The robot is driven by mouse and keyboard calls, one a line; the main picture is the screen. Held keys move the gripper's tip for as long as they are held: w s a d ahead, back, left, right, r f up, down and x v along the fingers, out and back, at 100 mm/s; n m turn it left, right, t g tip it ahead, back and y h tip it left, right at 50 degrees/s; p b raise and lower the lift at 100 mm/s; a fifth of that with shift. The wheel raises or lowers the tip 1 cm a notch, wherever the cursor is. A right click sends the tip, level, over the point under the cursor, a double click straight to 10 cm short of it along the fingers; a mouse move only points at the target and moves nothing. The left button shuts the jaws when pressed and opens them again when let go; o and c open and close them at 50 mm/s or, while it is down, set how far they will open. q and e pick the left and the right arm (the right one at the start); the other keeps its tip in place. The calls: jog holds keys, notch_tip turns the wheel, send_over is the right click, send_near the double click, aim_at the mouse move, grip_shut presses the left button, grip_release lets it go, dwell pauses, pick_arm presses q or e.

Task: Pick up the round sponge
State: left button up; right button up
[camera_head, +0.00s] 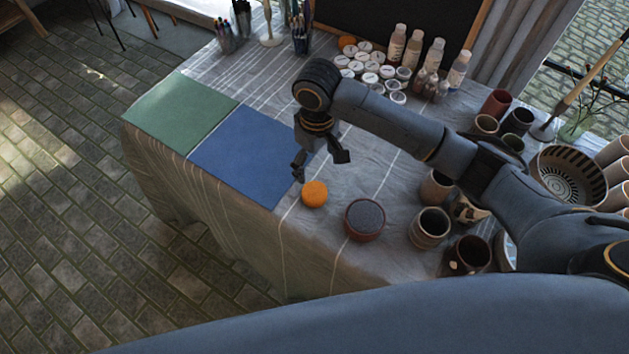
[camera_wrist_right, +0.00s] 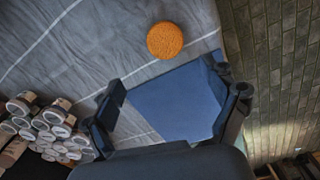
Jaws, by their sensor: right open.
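The round sponge (camera_head: 314,194) is orange and lies on the cloth-covered table near its front edge, just right of the blue mat's near corner. It also shows in the right wrist view (camera_wrist_right: 165,40), at the top, beyond the fingertips. My right gripper (camera_head: 321,168) is open and empty, above the table and just behind the sponge in the head view. In the right wrist view its two fingers (camera_wrist_right: 178,84) are spread wide, with the blue mat between them. My left gripper is not in view.
A blue mat (camera_head: 245,155) and a green mat (camera_head: 182,113) lie to the left. A dark-topped round pot (camera_head: 364,220) stands right of the sponge. Several cups, including one brown cup (camera_head: 430,228), stand further right. White-lidded jars (camera_head: 371,67) and bottles are at the back.

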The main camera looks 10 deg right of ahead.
send_over(315, 191)
jog(key=f, duration=0.5)
jog(key=shift+w+d+f, duration=0.2)
jog(key=shift+d+f, duration=0.05)
jog(key=shift+f, duration=0.15)
jog(key=shift+w+f, duration=0.1)
jog(key=shift+f, duration=0.2)
jog(key=f, duration=0.1)
jog(key=f+p, duration=0.1)
jog(key=shift+s+a+f, duration=0.25)
jog(key=shift+s+f, duration=0.05)
jog(key=shift+s, duration=0.1)
notch_tip(315, 191, down, 2)
jog(key=shift+f, duration=0.3)
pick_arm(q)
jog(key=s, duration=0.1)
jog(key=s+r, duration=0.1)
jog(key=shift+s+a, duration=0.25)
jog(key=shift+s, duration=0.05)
pick_arm(e)
jog(key=c, duration=1)
